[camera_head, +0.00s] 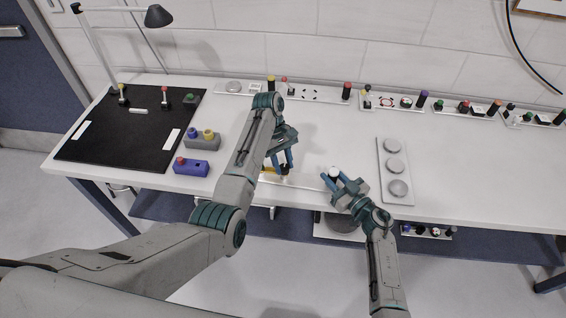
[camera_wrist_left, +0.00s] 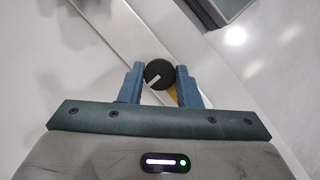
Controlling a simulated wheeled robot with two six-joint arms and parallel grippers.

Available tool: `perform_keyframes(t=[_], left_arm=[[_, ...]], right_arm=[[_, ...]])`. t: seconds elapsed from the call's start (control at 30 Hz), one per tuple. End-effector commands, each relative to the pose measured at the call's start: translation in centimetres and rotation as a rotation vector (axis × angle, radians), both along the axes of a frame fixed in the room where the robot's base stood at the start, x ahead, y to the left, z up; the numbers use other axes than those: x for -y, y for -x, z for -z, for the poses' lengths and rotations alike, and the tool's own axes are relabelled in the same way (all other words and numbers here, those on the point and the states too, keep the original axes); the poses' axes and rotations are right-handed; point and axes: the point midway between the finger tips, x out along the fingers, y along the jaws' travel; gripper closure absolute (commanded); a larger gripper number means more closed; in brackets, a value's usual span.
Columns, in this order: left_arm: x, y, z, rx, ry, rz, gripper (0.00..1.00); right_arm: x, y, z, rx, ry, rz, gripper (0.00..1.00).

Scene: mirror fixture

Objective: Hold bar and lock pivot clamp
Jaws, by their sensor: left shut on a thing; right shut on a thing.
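My left gripper (camera_head: 284,165) is over the front part of the white bench. Its blue fingers stand on either side of a dark round knob with a white line (camera_wrist_left: 158,74) and are shut on it. A yellow part (camera_head: 268,169) shows beside the knob, and part of it shows in the left wrist view (camera_wrist_left: 172,94). A pale flat bar (camera_head: 300,184) runs from under the knob towards my right gripper. My right gripper (camera_head: 333,176) is shut on a white round-topped piece (camera_head: 334,172) near the bench's front edge. Its lower part is hidden by the fingers.
A plate with three grey discs (camera_head: 394,145) lies right of my right gripper. A black mat (camera_head: 110,138), a blue block (camera_head: 191,168) and a grey block (camera_head: 203,141) are at the left. Panels with knobs (camera_head: 385,102) line the back. The middle of the bench is clear.

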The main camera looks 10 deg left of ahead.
Motion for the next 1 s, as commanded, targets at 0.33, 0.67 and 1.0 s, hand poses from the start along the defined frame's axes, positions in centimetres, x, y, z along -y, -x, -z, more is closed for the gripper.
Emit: perform_keyframes(t=[0.33,0.67,1.0], left_arm=[[0.0,0.0,0.0,0.0,0.0,-0.001,0.48],[-0.6,-0.7,-1.9,0.004,0.0,-0.001,0.48],[-4.7,-5.0,-2.9,-0.001,-0.002,-0.002,0.48]], right_arm=[[0.0,0.0,0.1,-0.001,0.001,0.0,1.0],[0.0,0.0,0.1,-0.001,0.001,0.0,1.0],[0.0,0.0,0.1,-0.001,0.001,0.0,1.0]])
